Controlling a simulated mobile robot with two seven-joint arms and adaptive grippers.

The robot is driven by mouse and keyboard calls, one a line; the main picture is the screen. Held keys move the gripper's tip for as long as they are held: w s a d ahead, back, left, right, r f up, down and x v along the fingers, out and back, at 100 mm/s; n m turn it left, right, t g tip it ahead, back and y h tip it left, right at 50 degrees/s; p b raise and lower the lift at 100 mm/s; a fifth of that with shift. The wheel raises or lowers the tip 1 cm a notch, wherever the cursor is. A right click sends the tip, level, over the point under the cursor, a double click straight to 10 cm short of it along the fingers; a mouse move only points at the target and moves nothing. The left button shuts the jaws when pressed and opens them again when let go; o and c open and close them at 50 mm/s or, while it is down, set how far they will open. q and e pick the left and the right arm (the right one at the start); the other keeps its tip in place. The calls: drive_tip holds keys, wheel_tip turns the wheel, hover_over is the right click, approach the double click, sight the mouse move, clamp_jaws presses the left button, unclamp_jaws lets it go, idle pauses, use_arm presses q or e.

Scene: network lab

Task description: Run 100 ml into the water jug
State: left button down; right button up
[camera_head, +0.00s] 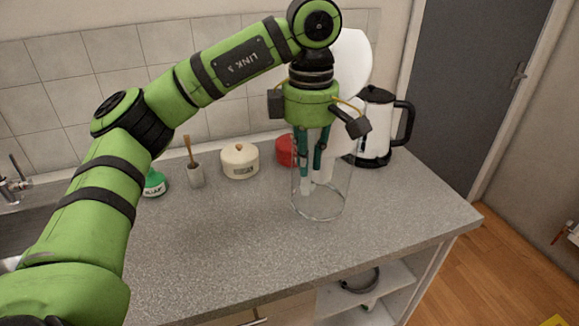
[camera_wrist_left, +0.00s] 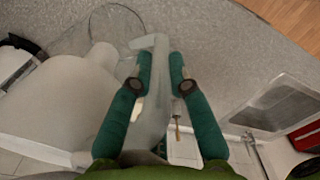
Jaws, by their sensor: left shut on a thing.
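The water jug is a clear, tall cylinder (camera_head: 337,198) near the right end of the worktop. It looks upright and empty; I cannot tell whether its base touches the worktop. My left gripper (camera_head: 312,176) points down at it from above, its teal fingers shut on the pale, whitish handle. In the left wrist view the handle (camera_wrist_left: 152,112) lies between the two fingers (camera_wrist_left: 159,68), and the jug's round clear outline (camera_wrist_left: 107,12) shows beyond. The sink (camera_head: 38,215) with its tap (camera_head: 14,183) is at the far left, partly behind my arm. My right gripper is out of view.
A white and black kettle (camera_head: 376,130) and a tall white rounded object (camera_head: 352,55) stand close behind the jug. A red pot (camera_head: 284,150), cream pot (camera_head: 240,161), brush cup (camera_head: 196,175) and green bottle (camera_head: 155,184) line the back. The front worktop (camera_head: 230,235) is clear.

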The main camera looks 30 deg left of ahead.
use_arm(q)
drive_tip(key=shift+w+d+r, duration=0.75)
drive_tip(key=shift+d, duration=0.15)
drive_tip(key=shift+w+d+r, duration=0.75)
drive_tip(key=shift+d, duration=0.15)
